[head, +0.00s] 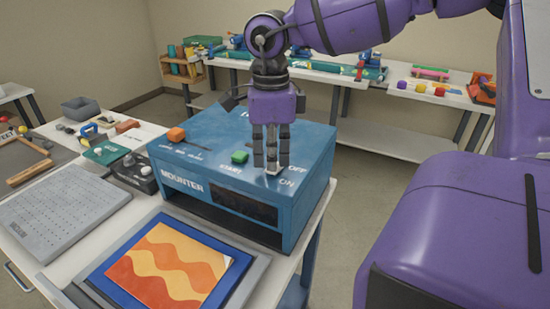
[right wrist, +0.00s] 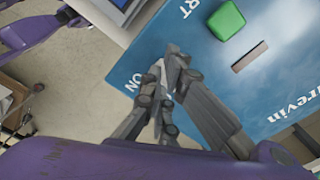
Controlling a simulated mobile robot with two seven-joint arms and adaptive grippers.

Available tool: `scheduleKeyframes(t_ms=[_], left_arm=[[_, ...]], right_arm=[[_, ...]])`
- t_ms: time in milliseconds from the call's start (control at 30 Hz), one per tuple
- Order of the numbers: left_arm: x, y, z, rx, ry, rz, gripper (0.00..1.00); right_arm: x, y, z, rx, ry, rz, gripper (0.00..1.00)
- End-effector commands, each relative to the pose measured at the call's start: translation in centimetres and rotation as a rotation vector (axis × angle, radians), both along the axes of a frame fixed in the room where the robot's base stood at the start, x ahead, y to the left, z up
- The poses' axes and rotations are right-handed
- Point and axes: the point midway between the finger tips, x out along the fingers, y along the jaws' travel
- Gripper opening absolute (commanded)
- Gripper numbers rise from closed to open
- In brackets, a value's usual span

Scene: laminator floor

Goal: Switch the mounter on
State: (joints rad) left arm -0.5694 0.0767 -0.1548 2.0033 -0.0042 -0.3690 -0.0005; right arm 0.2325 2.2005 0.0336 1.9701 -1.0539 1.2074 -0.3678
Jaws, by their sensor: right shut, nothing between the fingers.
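The mounter (head: 180,181) is a blue box on the table, with an orange knob (head: 176,134) at left, a green START button (head: 240,157) and OFF and ON labels at right. My right gripper (head: 271,168) points down over the ON/OFF area. It is shut with nothing held. A small white switch (right wrist: 162,72) shows at its fingertips, beside the ON label, in the right wrist view. The fingers cover part of the switch, and I cannot tell whether they touch it or which way it is set. My left gripper is not in view.
A wavy orange and yellow print (head: 168,264) lies on a blue board in front of the mounter. A grey perforated plate (head: 57,207) and a dark control box (head: 135,172) lie to the left. Shelving tables (head: 385,122) stand behind, with open floor between.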

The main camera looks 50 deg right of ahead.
Motion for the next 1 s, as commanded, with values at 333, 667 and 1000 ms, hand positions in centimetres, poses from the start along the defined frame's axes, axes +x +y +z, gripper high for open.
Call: scheduleKeyframes(t_ms=[333,667,1000], left_arm=[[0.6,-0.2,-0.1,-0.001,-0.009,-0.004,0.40],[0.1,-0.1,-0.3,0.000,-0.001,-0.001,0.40],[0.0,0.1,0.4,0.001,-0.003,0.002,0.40]], right_arm=[[0.0,0.0,-0.6,0.000,0.000,0.000,0.00],[0.0,0.0,-0.7,0.001,0.001,0.000,0.00],[0.0,0.0,2.0,0.001,-0.004,-0.001,0.00]])
